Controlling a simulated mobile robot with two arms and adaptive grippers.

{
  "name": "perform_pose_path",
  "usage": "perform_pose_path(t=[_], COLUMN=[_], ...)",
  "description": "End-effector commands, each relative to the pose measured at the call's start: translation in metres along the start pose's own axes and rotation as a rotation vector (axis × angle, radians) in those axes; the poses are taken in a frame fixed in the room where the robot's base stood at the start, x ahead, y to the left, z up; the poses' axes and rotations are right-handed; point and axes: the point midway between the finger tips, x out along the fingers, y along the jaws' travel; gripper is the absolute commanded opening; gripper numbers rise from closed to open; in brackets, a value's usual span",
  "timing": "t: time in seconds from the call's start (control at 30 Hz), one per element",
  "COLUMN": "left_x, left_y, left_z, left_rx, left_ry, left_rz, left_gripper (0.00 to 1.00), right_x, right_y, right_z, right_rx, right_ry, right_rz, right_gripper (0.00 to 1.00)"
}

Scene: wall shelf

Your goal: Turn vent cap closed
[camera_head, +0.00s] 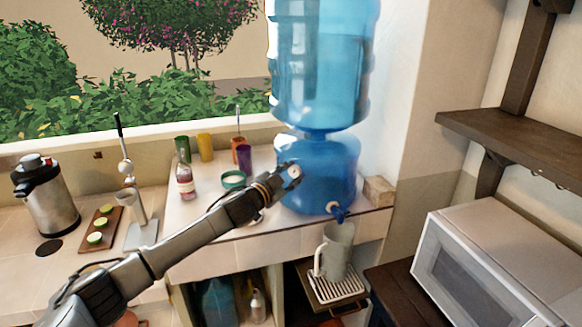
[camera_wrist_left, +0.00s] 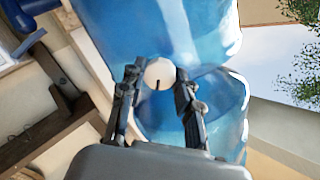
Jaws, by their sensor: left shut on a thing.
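The vent cap (camera_wrist_left: 160,74) is a round, cream-coloured cap with a dark mark on its face. It sits on the blue water dispenser base (camera_head: 325,166), under the large blue bottle (camera_head: 322,60). My left gripper (camera_wrist_left: 157,88) is shut on the cap, with one finger on each side of it. In the head view my left gripper (camera_head: 291,174) reaches in front of the base, and a small pale part of the cap shows at its fingertips. My right gripper is in neither view.
A blue tap (camera_head: 338,212) projects from the base, above a grey pitcher (camera_head: 337,250) on a drip tray. A bottle (camera_head: 185,182), a green-rimmed bowl (camera_head: 233,180) and coloured cups stand left of the base. A microwave (camera_head: 480,265) and wall shelf (camera_head: 520,133) are at right.

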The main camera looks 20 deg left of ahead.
Motion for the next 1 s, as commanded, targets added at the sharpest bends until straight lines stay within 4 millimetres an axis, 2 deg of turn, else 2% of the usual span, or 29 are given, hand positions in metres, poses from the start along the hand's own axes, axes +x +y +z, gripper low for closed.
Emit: perform_pose_path(t=[0.03, 0.4, 1.0], left_x=[0.0, 0.0, 0.0], left_y=[-0.001, 0.0, 0.003], left_z=[-0.003, -0.002, -0.001], left_rx=[0.044, 0.393, 0.909], left_ry=[-0.006, -0.043, -0.097], left_rz=[0.001, -0.001, -0.004], left_gripper=[0.01, 0.01, 0.01], right_x=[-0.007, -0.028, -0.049], right_y=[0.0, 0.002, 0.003], right_z=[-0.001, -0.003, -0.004], right_rx=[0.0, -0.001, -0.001], right_ry=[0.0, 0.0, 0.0], right_rz=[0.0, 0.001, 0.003], right_gripper=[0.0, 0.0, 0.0])
